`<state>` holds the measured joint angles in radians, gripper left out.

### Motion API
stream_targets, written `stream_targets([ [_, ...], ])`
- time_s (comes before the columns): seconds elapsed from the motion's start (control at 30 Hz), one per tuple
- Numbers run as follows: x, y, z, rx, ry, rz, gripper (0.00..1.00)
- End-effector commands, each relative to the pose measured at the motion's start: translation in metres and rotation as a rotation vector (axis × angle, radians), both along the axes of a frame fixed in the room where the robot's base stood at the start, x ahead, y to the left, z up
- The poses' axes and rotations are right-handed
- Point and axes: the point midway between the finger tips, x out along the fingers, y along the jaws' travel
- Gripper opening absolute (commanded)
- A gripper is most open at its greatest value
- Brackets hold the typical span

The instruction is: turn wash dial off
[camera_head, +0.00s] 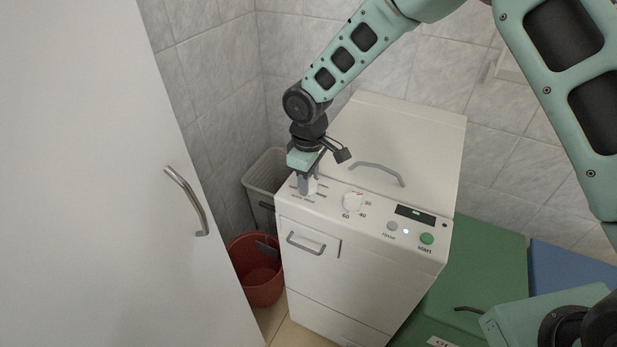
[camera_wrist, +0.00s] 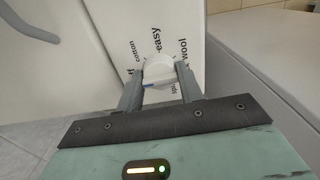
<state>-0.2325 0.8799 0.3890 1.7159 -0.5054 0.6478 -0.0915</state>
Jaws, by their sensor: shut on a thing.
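The white washing machine (camera_head: 385,130) stands in the corner with its control panel on the top front edge. My gripper (camera_head: 306,188) points down at the panel's left end. In the wrist view my gripper (camera_wrist: 160,88) is shut on a round white dial (camera_wrist: 160,70), one finger on each side. Printed words around this dial include "cotton", "easy" and "wool". A blue mark shows on the dial's side nearest my gripper; the label there is partly hidden by the fingers. In the head view the fingers cover most of this dial.
A second dial (camera_head: 352,202) with 30, 40 and 60 marks sits to the right, then a dark display (camera_head: 415,216), a grey button (camera_head: 392,226) and a green start button (camera_head: 427,239). A white door (camera_head: 90,180) stands left. A red bucket (camera_head: 257,275) is on the floor.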

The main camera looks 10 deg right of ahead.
Motion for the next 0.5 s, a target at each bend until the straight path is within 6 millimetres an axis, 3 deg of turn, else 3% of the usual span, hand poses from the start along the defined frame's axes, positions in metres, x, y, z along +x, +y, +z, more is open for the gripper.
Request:
stream_targets([
  [0.37, 0.0012, 0.0004, 0.0013, 0.001, -0.003, 0.007, 0.14],
  [0.4, 0.0012, 0.0004, 0.0013, 0.001, -0.003, 0.007, 0.42],
  [0.47, 0.0011, 0.0004, 0.0013, 0.001, -0.003, 0.007, 0.58],
  [0.5, 0.0009, 0.0003, 0.0012, 0.001, -0.003, 0.007, 0.58],
])
